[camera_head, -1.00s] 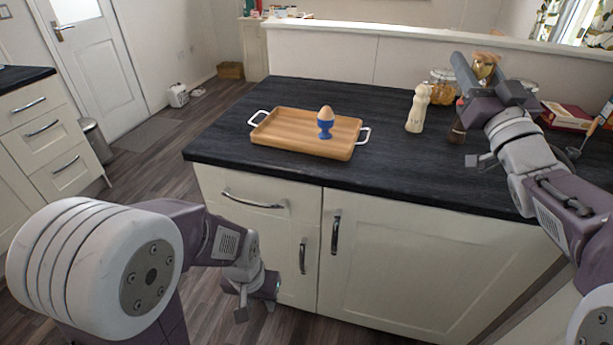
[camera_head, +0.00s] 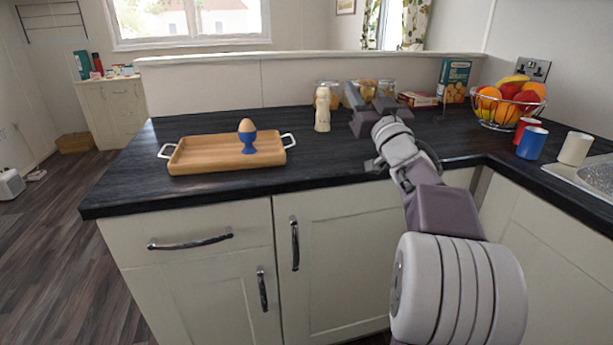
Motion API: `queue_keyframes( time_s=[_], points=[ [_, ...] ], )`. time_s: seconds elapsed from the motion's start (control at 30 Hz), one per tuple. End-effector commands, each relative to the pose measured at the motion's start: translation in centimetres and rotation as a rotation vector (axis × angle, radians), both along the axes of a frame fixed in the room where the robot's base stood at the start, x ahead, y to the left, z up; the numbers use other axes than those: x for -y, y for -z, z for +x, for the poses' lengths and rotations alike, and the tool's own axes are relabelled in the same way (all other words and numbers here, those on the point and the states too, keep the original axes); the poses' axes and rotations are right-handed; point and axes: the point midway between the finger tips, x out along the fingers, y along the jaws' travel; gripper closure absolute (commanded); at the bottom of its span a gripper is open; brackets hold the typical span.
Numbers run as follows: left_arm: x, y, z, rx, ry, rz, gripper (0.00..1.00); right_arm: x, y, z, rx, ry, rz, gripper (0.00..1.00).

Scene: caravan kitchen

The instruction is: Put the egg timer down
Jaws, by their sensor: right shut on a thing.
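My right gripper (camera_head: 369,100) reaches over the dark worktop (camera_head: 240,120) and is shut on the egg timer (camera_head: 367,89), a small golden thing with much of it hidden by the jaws. Its base is hidden, so I cannot tell whether it touches the worktop. My left gripper is out of view. A wooden tray (camera_head: 205,160) with white handles lies to the left, bearing a brown egg (camera_head: 246,125) in a blue egg cup (camera_head: 248,141).
A cream mill (camera_head: 322,108) stands just left of my right gripper, with jars (camera_head: 330,90) behind. Right are a box (camera_head: 453,80), a wire fruit bowl (camera_head: 507,103), a blue mug (camera_head: 532,143) and a white mug (camera_head: 575,149). The worktop between tray and mill is clear.

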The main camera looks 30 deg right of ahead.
Motion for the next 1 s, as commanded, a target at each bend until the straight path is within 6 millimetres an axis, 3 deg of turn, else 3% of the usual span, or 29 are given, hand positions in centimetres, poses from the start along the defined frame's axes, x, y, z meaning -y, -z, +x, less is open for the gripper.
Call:
queue_keyframes(
  time_s=[0.13,0.3,0.5,0.73,1.0],
  points=[
    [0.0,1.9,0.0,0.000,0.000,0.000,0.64,-1.9,1.8,0.9,0.001,-0.008,0.000,1.00],
    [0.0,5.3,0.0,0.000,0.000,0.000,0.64,-6.4,5.0,3.0,0.002,-0.012,0.001,1.00],
    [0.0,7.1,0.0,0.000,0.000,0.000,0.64,-10.0,6.9,4.8,0.001,-0.008,0.002,1.00],
    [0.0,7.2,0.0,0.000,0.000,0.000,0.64,-10.7,7.1,5.1,0.000,-0.002,0.000,1.00],
    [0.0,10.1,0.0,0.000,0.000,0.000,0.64,-10.6,11.4,5.1,-0.001,-0.001,0.001,1.00]
  ],
)
